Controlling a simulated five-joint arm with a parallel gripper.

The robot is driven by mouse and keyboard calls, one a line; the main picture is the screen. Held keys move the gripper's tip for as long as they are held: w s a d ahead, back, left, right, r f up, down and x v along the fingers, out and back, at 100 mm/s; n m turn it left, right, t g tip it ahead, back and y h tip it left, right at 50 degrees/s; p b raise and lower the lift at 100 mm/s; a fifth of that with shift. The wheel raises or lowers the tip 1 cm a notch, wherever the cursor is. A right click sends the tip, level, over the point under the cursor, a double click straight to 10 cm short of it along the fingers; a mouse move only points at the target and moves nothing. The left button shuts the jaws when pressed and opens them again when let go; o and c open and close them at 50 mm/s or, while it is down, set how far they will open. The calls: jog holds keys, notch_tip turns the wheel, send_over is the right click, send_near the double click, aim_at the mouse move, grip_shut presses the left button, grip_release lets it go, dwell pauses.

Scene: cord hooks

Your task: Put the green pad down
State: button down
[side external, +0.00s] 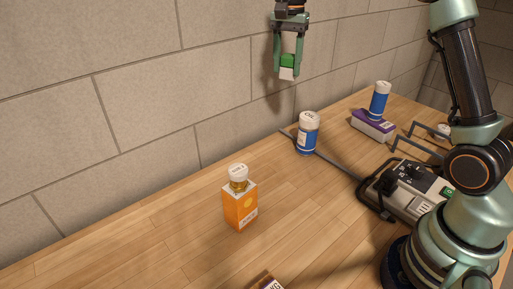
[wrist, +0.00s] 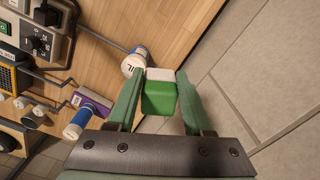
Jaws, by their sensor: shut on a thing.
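A small green pad (side external: 287,61) with a white part (side external: 286,73) is held between the fingers of my gripper (side external: 288,66) in the side external view. It is high above the wooden table, near the block wall. In the wrist view the green pad (wrist: 159,98) sits between the two green fingers, with its white part (wrist: 160,74) at the far end. My gripper (wrist: 158,85) is shut on it. Nothing touches the pad from below.
A blue bottle (side external: 308,133) with a white cap stands below. An orange box (side external: 240,206) has a small jar (side external: 238,178) on top. A purple box (side external: 373,125) carries another blue bottle (side external: 379,101). A grey device (side external: 412,187) with cords is at right. The left table is clear.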

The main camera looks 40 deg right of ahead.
jog(key=w+d+f+n, duration=0.1)
jog(key=d+f+n, duration=0.1)
jog(key=d, duration=0.9)
jog(key=w+d+f+n, duration=0.1)
jog(key=d+f+n, duration=0.15)
jog(key=d, duration=0.95)
jog(key=shift+m, duration=0.25)
jog(key=f, duration=2)
jog(key=shift+s+a+f, duration=0.1)
jog(key=shift+s+f, duration=0.05)
jog(key=shift+s, duration=0.05)
jog(key=shift+f, duration=0.15)
jog(key=shift+c, duration=1.5)
grip_release()
